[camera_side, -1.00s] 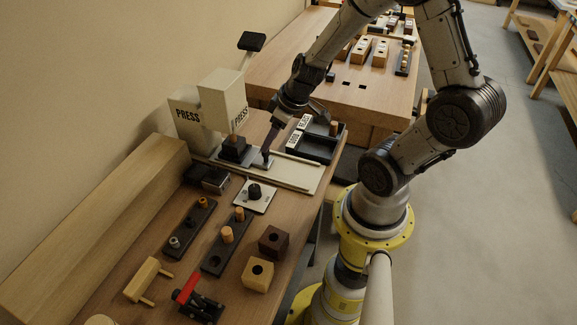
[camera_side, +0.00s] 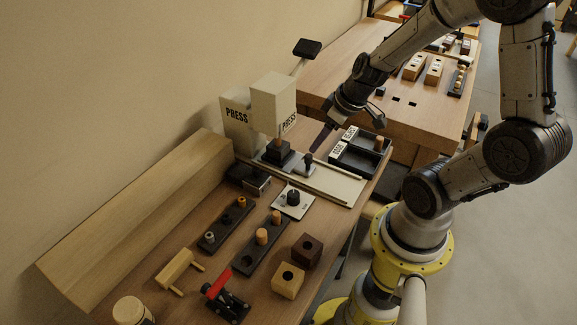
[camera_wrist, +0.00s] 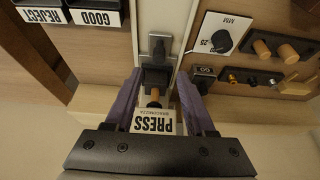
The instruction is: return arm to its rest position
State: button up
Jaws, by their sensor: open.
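My gripper (camera_side: 320,138) is above the press slide, just off a small black knob (camera_side: 308,160) on the slide plate. It seems raised a little clear of the knob. In the wrist view my gripper (camera_wrist: 157,76) has its two purple fingers apart, with nothing held between them. The press (camera_side: 272,100) stands behind, with a black block (camera_side: 276,152) under its ram. My arm is bent over the bench from the right.
A black tray (camera_side: 340,165) with GOOD and REJECT labels lies right of the press. Peg holders (camera_side: 250,262), a red-handled clamp (camera_side: 218,282) and wooden blocks (camera_side: 288,280) stand in front. Another bench (camera_side: 350,75) is behind. Open floor lies right.

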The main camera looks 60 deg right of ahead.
jog(key=a+r+n+t+y, duration=0.15)
jog(key=a+r+n, duration=0.25)
jog(key=a+r, duration=0.75)
jog(key=s+r+m+h, duration=0.1)
jog(key=s+r+m, duration=0.2)
jog(key=s, duration=0.7)
jog(key=shift+s+d+r+m+g, duration=0.2)
jog(key=shift+s+d+m+g, duration=0.2)
jog(key=shift+m, duration=0.1)
